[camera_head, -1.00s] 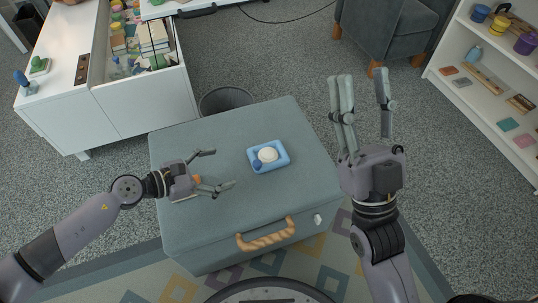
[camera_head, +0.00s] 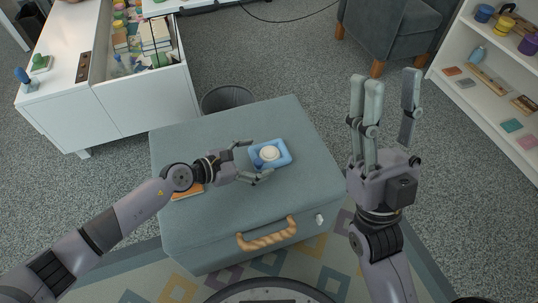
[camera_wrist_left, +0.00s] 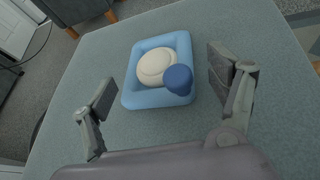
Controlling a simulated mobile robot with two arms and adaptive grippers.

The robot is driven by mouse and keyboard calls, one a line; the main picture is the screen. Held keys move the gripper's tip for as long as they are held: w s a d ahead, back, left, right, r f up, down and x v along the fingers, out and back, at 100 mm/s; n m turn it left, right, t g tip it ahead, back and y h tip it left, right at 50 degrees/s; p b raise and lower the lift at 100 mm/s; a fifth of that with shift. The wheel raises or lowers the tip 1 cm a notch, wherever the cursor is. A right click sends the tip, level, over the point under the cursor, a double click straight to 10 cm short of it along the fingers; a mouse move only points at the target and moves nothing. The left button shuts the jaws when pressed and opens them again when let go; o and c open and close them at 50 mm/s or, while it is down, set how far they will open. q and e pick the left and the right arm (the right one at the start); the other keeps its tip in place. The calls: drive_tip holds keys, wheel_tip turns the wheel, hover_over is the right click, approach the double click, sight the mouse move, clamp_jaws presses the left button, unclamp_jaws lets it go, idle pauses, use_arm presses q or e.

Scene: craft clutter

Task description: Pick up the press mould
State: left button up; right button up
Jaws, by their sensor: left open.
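A square blue piece with a raised rim (camera_head: 283,147) lies on the grey-green trunk top; I take it as the press mould. A white round thing sits inside it, with a dark blue knob at one side. In the left wrist view the blue piece (camera_wrist_left: 148,97) lies ahead, between the finger lines. My left gripper (camera_head: 260,161) is open and empty, its fingertips at the blue piece's left side; in the left wrist view its fingers (camera_wrist_left: 164,84) stand either side, without clear contact. My right gripper (camera_head: 389,85) is open and empty, raised right of the trunk.
The trunk (camera_head: 200,235) has a tan rope handle at its front. A flat orange thing (camera_head: 188,192) lies on it, partly behind my left arm. A dark bin (camera_head: 227,98) stands behind. A white drawer unit is at left, a shelf (camera_head: 470,105) at right.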

use_arm(q)
drive_tip(key=shift+c, duration=0.6)
clamp_jaws()
idle(0.4)
idle(0.5)
